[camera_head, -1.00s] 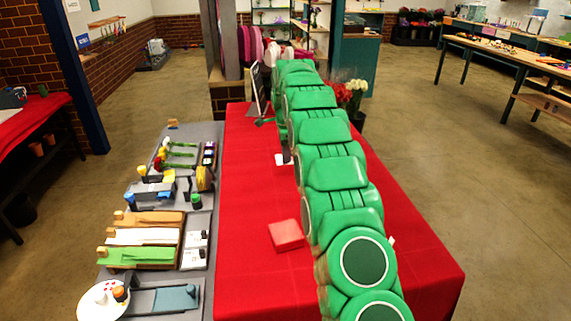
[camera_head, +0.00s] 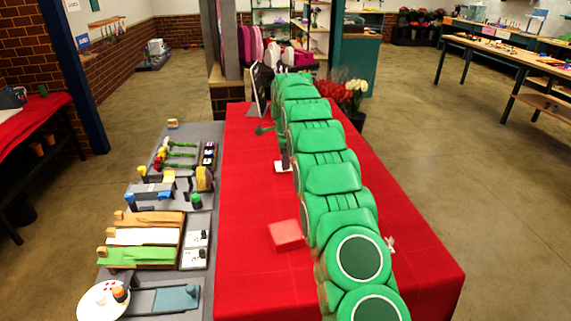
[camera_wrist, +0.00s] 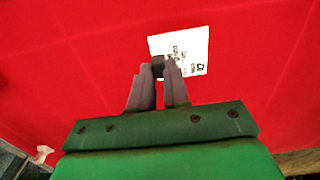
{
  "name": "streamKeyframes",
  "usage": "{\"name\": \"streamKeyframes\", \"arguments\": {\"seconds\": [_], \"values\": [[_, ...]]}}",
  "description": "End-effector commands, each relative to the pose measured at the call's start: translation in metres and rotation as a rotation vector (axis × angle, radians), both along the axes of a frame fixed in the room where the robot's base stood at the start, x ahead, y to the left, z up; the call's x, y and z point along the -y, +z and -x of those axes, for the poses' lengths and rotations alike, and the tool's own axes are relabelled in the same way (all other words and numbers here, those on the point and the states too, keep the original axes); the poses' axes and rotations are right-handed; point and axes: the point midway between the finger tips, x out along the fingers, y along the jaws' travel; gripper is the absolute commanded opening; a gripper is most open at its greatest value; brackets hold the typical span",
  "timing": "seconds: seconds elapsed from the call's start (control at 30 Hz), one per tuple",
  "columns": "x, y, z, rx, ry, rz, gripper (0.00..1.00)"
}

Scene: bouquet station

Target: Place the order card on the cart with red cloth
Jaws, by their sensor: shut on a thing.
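The order card (camera_wrist: 195,45) is a white square with small black marks and a dark knob (camera_wrist: 158,66). In the wrist view my gripper (camera_wrist: 163,74) is shut on that knob, with the card just beyond the fingertips. The red cloth (camera_wrist: 75,60) fills the background. In the head view the card (camera_head: 282,166) shows beside my green arm, over the red-clothed cart (camera_head: 245,215). My gripper is mostly hidden there. I cannot tell whether the card touches the cloth.
A pink-red block (camera_head: 286,235) lies on the cloth nearer me. A dark upright board (camera_head: 260,88) stands at the cloth's far end. A grey table (camera_head: 212,145) with flowers, ribbons and tools adjoins on the left. White flowers (camera_head: 355,88) stand behind on the right.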

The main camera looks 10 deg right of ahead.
Motion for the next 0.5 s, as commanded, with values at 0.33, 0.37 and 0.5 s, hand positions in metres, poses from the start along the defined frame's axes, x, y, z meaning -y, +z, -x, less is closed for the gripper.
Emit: {"name": "streamKeyframes", "arguments": {"seconds": [0.33,0.37,0.5], "values": [[0.0002,-0.0118,0.0002,0.0,0.0,0.0,0.0],[0.0002,-0.0118,0.0002,0.0,0.0,0.0,0.0],[0.0001,-0.0136,0.0004,-0.001,0.0,0.0,0.0]]}}
